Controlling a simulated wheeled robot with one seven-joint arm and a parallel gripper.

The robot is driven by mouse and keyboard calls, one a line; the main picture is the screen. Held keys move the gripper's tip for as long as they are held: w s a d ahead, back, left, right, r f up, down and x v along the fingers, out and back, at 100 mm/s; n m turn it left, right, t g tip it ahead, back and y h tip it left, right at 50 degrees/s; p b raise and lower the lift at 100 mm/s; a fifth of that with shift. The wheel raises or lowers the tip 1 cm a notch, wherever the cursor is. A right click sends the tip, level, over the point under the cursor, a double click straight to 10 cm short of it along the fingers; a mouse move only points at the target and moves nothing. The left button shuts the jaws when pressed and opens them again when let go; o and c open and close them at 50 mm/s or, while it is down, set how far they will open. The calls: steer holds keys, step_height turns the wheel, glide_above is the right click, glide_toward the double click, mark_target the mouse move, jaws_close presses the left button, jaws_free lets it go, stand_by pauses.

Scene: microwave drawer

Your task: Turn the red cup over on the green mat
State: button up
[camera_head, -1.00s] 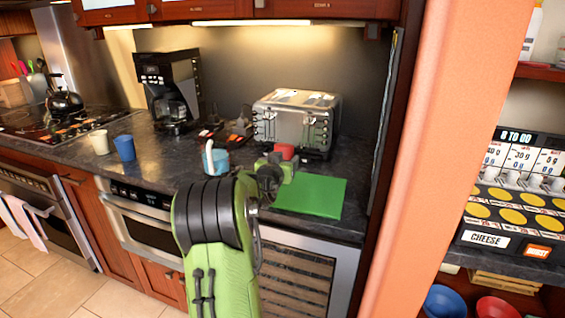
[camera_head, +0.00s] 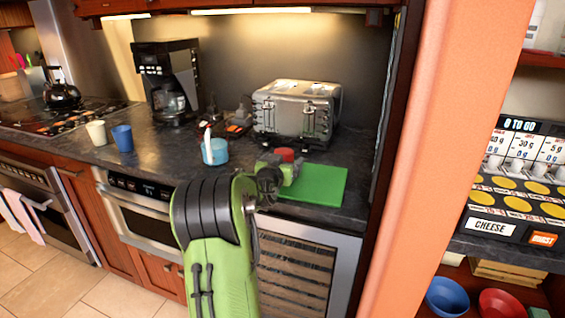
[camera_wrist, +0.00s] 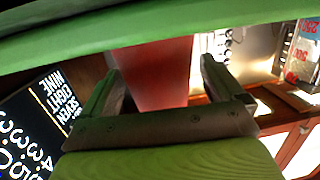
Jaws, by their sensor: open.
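The red cup (camera_head: 285,154) is at the back left of the green mat (camera_head: 318,187), partly hidden behind my gripper (camera_head: 279,171). In the wrist view the red cup (camera_wrist: 155,72) fills the space between the two fingers of my gripper (camera_wrist: 160,72), with a gap showing at the right finger. That view appears upside down. The green band across its top looks like the mat (camera_wrist: 60,32), and the cup reaches to it. The cup seems wider towards the mat, but its rim is not clearly visible. My gripper is open around the cup.
A steel toaster (camera_head: 297,112) stands close behind the mat. A light-blue cup (camera_head: 215,152) holding something white stands to the left. A blue cup (camera_head: 123,138), a cream cup (camera_head: 96,133) and a coffee maker (camera_head: 168,85) are further left. A cabinet side bounds the right.

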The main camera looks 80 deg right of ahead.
steer(key=a+r, duration=0.2)
steer(key=a, duration=1.3)
steer(key=shift+a, duration=0.3)
steer(key=shift+r, duration=0.1)
